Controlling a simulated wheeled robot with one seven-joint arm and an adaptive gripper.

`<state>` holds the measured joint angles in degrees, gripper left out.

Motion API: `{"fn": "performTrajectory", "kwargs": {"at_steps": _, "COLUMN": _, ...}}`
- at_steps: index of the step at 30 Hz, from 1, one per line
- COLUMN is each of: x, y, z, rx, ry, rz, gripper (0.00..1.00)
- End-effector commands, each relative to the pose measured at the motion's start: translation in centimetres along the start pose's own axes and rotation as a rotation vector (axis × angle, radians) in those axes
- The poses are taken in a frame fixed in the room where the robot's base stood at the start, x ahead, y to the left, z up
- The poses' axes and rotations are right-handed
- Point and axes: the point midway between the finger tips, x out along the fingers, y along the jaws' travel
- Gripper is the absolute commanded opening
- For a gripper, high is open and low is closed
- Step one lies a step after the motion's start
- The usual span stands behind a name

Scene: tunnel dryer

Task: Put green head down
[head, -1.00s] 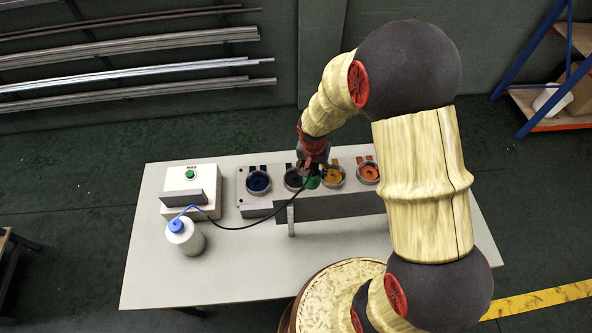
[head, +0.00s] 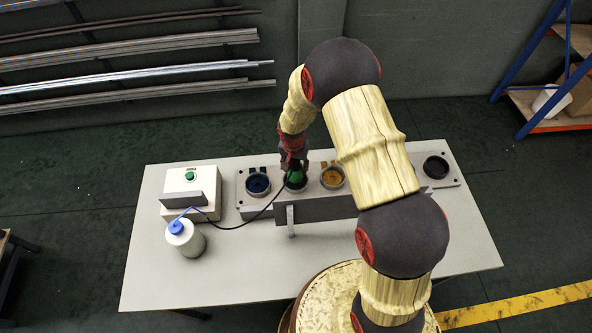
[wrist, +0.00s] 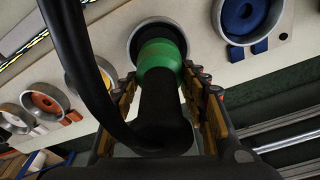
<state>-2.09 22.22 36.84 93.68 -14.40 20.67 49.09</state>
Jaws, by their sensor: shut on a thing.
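The green head (head: 295,176) has a green band and a black body with a cable; it shows large in the wrist view (wrist: 160,55). My gripper (head: 292,162) is shut on its black body, a finger on either side in the wrist view (wrist: 163,85). The head's green end is at the mouth of a grey round cup (wrist: 147,24) with a dark inside, second from the left on the fixture. The black body leans over the cup; whether the green end touches its floor is hidden.
The fixture also carries a blue cup (head: 258,184) on the left, a yellow cup (head: 332,177) on the right, an orange cup (wrist: 46,104), and an empty dark cup (head: 436,167). A white box with a green button (head: 190,176) and a white bottle (head: 185,240) stand left.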

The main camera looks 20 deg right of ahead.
Motion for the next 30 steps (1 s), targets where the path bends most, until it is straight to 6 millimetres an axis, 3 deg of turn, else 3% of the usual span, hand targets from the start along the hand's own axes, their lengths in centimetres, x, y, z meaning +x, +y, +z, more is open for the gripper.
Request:
{"fn": "performTrajectory", "kwargs": {"at_steps": 6, "x": 2.4, "y": 0.1, "z": 0.4, "rx": 0.0, "ry": -0.001, "rz": 0.001, "gripper": 0.0}}
{"fn": "performTrajectory", "kwargs": {"at_steps": 18, "x": 2.8, "y": 0.1, "z": 0.5, "rx": 0.0, "ry": 0.0, "rz": 0.0, "gripper": 0.0}}
{"fn": "performTrajectory", "kwargs": {"at_steps": 19, "x": 2.9, "y": 0.2, "z": 0.6, "rx": 0.0, "ry": -0.003, "rz": 0.002, "gripper": 0.45}}
{"fn": "performTrajectory", "kwargs": {"at_steps": 28, "x": 2.8, "y": 0.2, "z": 0.6, "rx": 0.0, "ry": -0.003, "rz": 0.002, "gripper": 0.62}}
{"fn": "performTrajectory", "kwargs": {"at_steps": 30, "x": 2.8, "y": 0.2, "z": 0.6, "rx": 0.0, "ry": -0.003, "rz": 0.002, "gripper": 0.62}}
